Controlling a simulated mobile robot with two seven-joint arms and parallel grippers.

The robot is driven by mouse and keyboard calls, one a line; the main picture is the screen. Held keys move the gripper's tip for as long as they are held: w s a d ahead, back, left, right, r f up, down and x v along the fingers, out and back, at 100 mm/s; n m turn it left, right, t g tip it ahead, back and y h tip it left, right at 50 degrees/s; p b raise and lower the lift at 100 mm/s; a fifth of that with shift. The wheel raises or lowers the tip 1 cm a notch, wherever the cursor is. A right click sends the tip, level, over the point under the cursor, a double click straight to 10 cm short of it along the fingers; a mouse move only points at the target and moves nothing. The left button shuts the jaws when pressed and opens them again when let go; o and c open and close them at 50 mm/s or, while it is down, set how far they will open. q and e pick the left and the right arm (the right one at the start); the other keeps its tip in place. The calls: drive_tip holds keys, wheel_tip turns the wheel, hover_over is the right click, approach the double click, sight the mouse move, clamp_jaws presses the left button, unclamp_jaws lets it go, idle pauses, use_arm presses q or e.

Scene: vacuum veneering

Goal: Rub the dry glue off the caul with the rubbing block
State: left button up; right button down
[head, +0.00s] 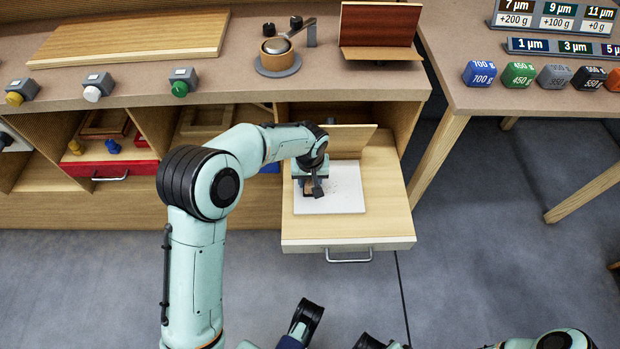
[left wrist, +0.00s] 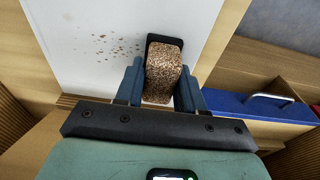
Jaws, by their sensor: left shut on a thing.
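The caul (head: 343,202) is a white square plate lying flat in the pulled-out drawer (head: 388,205). In the left wrist view the caul (left wrist: 80,20) carries a patch of brown dry glue specks (left wrist: 112,46). My left gripper (head: 314,188) is over the caul's left part. It is shut on the rubbing block (left wrist: 162,75), a speckled brown, cork-like block with a black end. The block is at the caul, but I cannot tell whether it touches the surface. Black and dark blue parts at the bottom of the head view may belong to my right gripper; its jaws are unclear.
A wooden board stands behind the caul inside the cabinet. A red drawer (head: 100,172) is to the left, and a blue drawer (left wrist: 250,105) shows in the left wrist view. The bench top above holds a veneered panel (head: 380,25) and a small pot (head: 278,57). Floor in front is clear.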

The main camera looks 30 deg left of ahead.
use_arm(q)
drive_tip(key=shift+w+d+r, duration=0.1)
drive_tip(key=shift+w+d, duration=0.4)
drive_tip(key=shift+d, duration=0.3)
drive_tip(key=shift+w+d, duration=0.45)
drive_tip(key=shift+d, duration=0.35)
drive_tip(key=shift+w+d+f, duration=0.1)
drive_tip(key=shift+w+d, duration=0.35)
drive_tip(key=shift+d, duration=0.35)
drive_tip(key=shift+w+d+f, duration=0.1)
drive_tip(key=shift+w+d, duration=0.35)
drive_tip(key=shift+d, duration=0.3)
drive_tip(key=shift+w+d+p, duration=0.2)
drive_tip(key=shift+w+d, duration=0.25)
drive_tip(key=shift+d, duration=0.3)
drive_tip(key=shift+w+d+p, duration=0.2)
drive_tip(key=shift+w+d, duration=0.25)
drive_tip(key=shift+d, duration=0.25)
